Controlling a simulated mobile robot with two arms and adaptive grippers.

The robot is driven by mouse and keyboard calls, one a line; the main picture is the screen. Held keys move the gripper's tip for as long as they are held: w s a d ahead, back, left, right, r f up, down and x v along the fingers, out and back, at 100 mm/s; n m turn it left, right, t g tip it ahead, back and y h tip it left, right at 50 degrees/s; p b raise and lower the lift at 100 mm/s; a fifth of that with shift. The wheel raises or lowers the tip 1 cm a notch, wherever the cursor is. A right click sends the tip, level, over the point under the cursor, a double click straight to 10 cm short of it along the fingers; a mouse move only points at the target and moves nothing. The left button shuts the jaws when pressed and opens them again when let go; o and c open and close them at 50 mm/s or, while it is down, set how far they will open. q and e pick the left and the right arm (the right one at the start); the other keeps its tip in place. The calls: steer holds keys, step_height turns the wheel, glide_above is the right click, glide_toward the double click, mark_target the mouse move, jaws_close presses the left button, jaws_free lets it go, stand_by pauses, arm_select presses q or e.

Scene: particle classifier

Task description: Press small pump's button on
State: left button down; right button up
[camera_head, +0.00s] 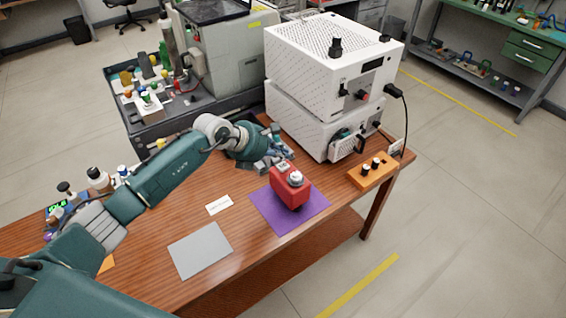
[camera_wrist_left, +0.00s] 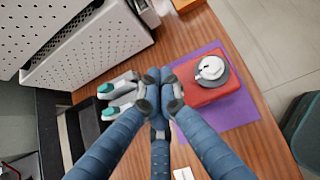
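The small pump looks to be the red box (camera_head: 290,190) on a purple mat (camera_head: 262,212) on the wooden table. A round grey part with a white top (camera_head: 295,177) sits on its upper face. In the left wrist view the red box (camera_wrist_left: 206,88) and its round part (camera_wrist_left: 211,68) lie right of my fingers. My left gripper (camera_head: 279,160) is just behind and left of the box in the head view. In the wrist view its blue fingers (camera_wrist_left: 160,80) are drawn together, with nothing visible between them. Contact with the box cannot be told. My right gripper is not in view.
Two stacked white perforated instruments (camera_head: 300,112) stand behind the box. An orange block with black knobs (camera_head: 357,183) is at the table's right end. A grey sheet (camera_head: 201,250) and a white label (camera_head: 219,205) lie at the front left. Several bottles (camera_head: 99,180) stand at the far left.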

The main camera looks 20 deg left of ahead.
arm_select(q)
step_height(320, 180, up, 3)
steer(key=shift+f+p, duration=0.1)
steer(key=shift+p, duration=0.55)
steer(key=shift+d, duration=0.1)
